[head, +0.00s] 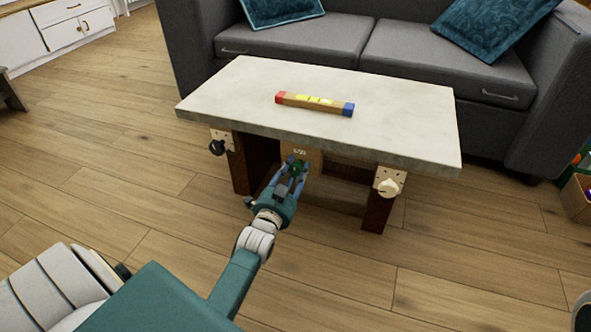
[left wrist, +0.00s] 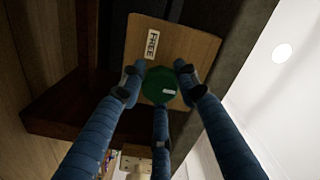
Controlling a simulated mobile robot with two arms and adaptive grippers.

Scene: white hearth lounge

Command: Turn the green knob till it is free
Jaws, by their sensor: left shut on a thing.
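The green knob (left wrist: 158,80) sits on a wooden plate (left wrist: 192,48) under the tabletop, partly hidden by my fingers. A white mark shows on its face, pointing toward the right in the left wrist view. A "FREE" label (left wrist: 152,44) is on the plate above the knob there, away from the mark. In the head view the plate (head: 315,157) shows below the table's front edge. My left gripper (head: 295,168) is at the knob, its blue fingers (left wrist: 158,98) around it and shut on it.
The pale table (head: 390,118) carries a wooden bar (head: 315,103) with red and blue ends. A grey sofa (head: 400,45) stands behind. The front floor is clear.

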